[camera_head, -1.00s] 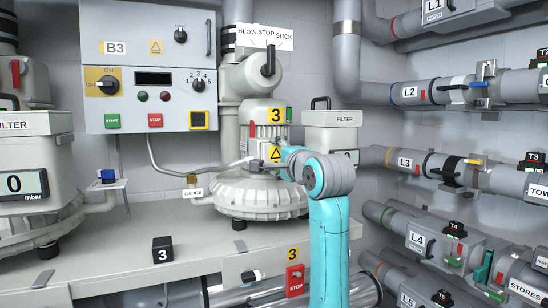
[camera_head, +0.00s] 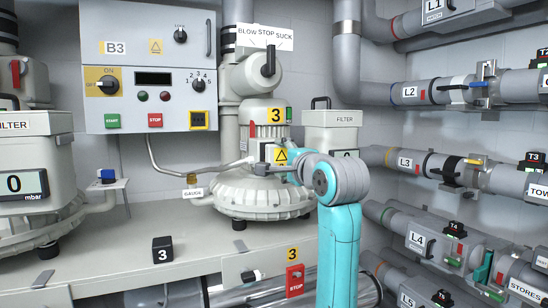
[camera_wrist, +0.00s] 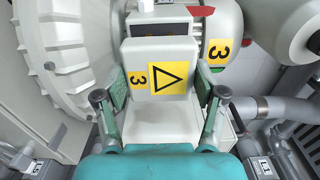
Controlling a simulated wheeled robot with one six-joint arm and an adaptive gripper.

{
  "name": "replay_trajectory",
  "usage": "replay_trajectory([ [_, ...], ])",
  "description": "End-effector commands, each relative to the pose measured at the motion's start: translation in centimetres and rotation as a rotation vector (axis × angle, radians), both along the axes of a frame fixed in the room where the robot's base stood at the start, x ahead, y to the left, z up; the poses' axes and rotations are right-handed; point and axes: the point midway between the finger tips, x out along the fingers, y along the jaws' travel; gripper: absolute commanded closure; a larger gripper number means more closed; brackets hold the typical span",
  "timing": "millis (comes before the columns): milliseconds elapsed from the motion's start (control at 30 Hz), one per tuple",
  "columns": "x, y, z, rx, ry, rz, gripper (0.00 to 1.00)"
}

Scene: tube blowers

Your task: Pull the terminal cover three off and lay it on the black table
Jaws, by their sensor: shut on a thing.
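Terminal cover three (camera_wrist: 160,112) is a pale grey box with a yellow triangle sign and a yellow 3. My gripper (camera_wrist: 160,88) is shut on it, with one green pad against each side. In the head view the cover (camera_head: 281,157) shows in front of blower three (camera_head: 262,195), below the motor's yellow 3 label. My arm partly hides the gripper there. A dark, reddish recess (camera_wrist: 160,29) shows beyond the cover's upper edge in the wrist view. I cannot make out a black table in either view.
A black block marked 3 (camera_head: 162,250) stands on the pale bench (camera_head: 110,255), with bare bench around it. A filter box (camera_head: 333,120) stands close right of the cover. Grey pipes (camera_head: 445,163) line the right wall. A cable (camera_head: 165,170) runs left of the blower.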

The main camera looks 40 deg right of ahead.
Motion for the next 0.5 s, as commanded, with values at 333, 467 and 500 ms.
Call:
replay_trajectory([
  [333, -1.2, 0.3, 0.1, 0.000, -0.001, 0.000, 0.86],
  [467, -1.6, 0.5, 0.1, 0.000, -0.001, 0.000, 0.86],
  [500, -1.7, 0.5, 0.0, 0.000, -0.001, 0.000, 0.86],
])
